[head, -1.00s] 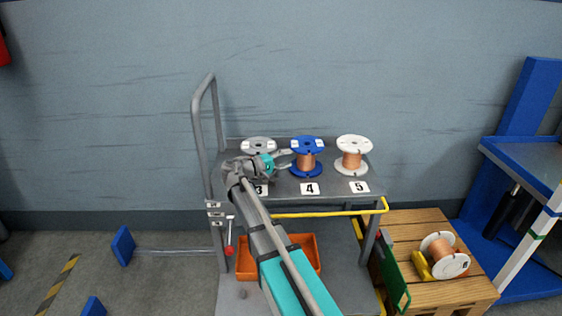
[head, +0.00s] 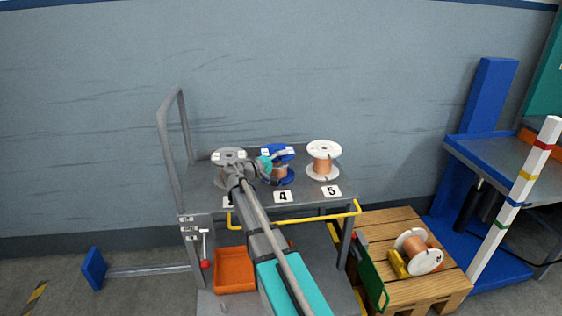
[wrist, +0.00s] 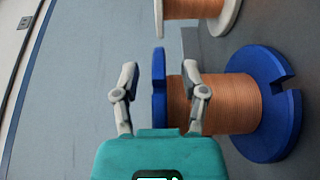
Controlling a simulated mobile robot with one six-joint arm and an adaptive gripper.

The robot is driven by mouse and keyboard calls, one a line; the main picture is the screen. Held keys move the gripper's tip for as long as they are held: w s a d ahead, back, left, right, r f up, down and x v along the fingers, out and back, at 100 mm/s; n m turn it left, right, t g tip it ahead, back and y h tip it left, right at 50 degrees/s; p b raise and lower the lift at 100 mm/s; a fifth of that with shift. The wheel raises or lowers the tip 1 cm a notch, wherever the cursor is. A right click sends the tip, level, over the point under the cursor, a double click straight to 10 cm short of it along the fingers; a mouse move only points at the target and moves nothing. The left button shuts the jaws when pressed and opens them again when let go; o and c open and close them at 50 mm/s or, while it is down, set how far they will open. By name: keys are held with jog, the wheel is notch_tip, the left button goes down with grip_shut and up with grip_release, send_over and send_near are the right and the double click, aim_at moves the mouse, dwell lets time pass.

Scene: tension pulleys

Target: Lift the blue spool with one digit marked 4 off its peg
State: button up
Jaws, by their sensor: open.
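The blue spool with copper wire (head: 281,172) stands upright on the grey cart shelf behind the plate marked 4 (head: 283,197). My gripper (head: 274,158) is at its upper flange in the head view and partly covers it. In the wrist view the spool appears sideways, with its wire (wrist: 238,104) and lower flange (wrist: 268,75) to the right. My open gripper (wrist: 161,68) has its upper flange (wrist: 158,90) between the two fingers in the picture. The peg is hidden.
A white spool (head: 323,160) stands on the right behind plate 5 (head: 331,191). A cart handle (head: 164,130) rises at the left. Another white spool (head: 418,251) lies on a wooden pallet.

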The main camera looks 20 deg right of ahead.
grip_shut()
dwell(0.3)
jog(key=shift+w+r+p, duration=0.15)
jog(key=shift+r+p, duration=0.6)
dwell(0.6)
jog(key=shift+r+p, duration=1.05)
dwell(0.6)
jog(key=shift+s, duration=0.2)
dwell(0.7)
jog(key=shift+r, duration=0.1)
dwell(0.3)
jog(key=shift+r+p, duration=1.6)
jog(key=shift+p, duration=0.05)
